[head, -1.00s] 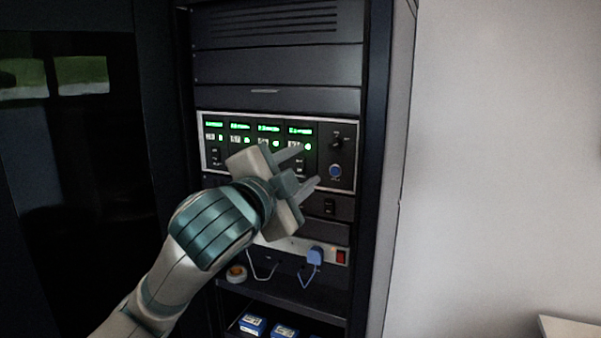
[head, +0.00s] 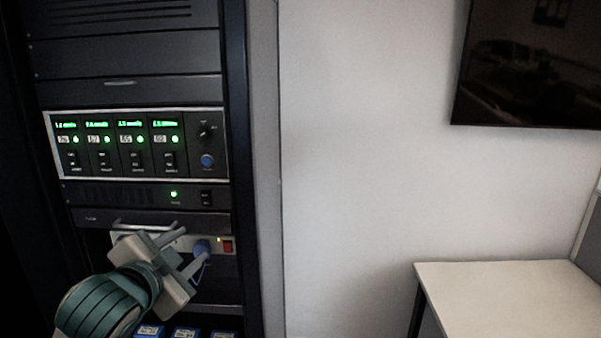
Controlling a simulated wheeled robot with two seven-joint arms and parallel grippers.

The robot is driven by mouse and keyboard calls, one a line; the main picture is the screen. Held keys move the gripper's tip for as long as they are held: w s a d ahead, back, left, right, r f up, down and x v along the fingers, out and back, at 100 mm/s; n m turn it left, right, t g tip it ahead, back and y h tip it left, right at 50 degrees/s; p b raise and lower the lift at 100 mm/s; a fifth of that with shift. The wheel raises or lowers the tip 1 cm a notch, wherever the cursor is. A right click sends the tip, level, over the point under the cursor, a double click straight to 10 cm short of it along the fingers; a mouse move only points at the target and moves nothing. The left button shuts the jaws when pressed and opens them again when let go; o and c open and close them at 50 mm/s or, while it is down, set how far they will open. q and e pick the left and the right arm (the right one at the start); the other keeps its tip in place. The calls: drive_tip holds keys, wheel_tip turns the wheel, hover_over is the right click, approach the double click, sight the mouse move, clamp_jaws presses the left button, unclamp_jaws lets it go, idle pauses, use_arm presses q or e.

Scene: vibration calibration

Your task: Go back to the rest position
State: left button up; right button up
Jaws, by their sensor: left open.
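My left gripper (head: 190,249) is open and empty at the lower left of the head view. Its two fingers are spread and point up and right, in front of the lower part of the equipment rack (head: 238,150). It hides part of the power strip (head: 227,246) and the blue plug (head: 201,248); I cannot tell whether it touches them. The calibration panel (head: 140,143) above it shows several lit green displays, switches, a black knob and a blue button. My right gripper does not show.
Blue boxes (head: 186,333) lie on the rack's low shelf. A pale table (head: 500,280) stands at the lower right, and a dark screen (head: 540,65) hangs on the wall above it. Bare wall (head: 350,150) lies between rack and table.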

use_arm(q)
drive_tip(key=s+f+n+g, duration=0.2)
drive_tip(key=s+f, duration=0.2)
drive_tip(key=f, duration=0.6)
drive_tip(key=s+f+n+g, duration=0.15)
drive_tip(key=s+f, duration=0.25)
drive_tip(key=f, duration=0.5)
drive_tip(key=s+f+n+g, duration=0.15)
drive_tip(key=s+f, duration=0.35)
drive_tip(key=f, duration=0.5)
drive_tip(key=s+a+f+n+g, duration=0.1)
drive_tip(key=s+f+n+g, duration=0.15)
drive_tip(key=s+f, duration=0.7)
drive_tip(key=s+f+n+g, duration=0.1)
drive_tip(key=s+f+g, duration=0.4)
drive_tip(key=s, duration=0.8)
wheel_tip(320, 180, down, 34)
drive_tip(key=s+b, duration=0.2)
drive_tip(key=b, duration=0.1)
drive_tip(key=s+a+f+g+y+b, duration=0.1)
drive_tip(key=s+a+f+b, duration=0.1)
drive_tip(key=s+f, duration=1.5)
drive_tip(key=shift+a+f+b, duration=0.35)
drive_tip(key=shift+a+f, duration=0.25)
drive_tip(key=shift+f, duration=0.3)
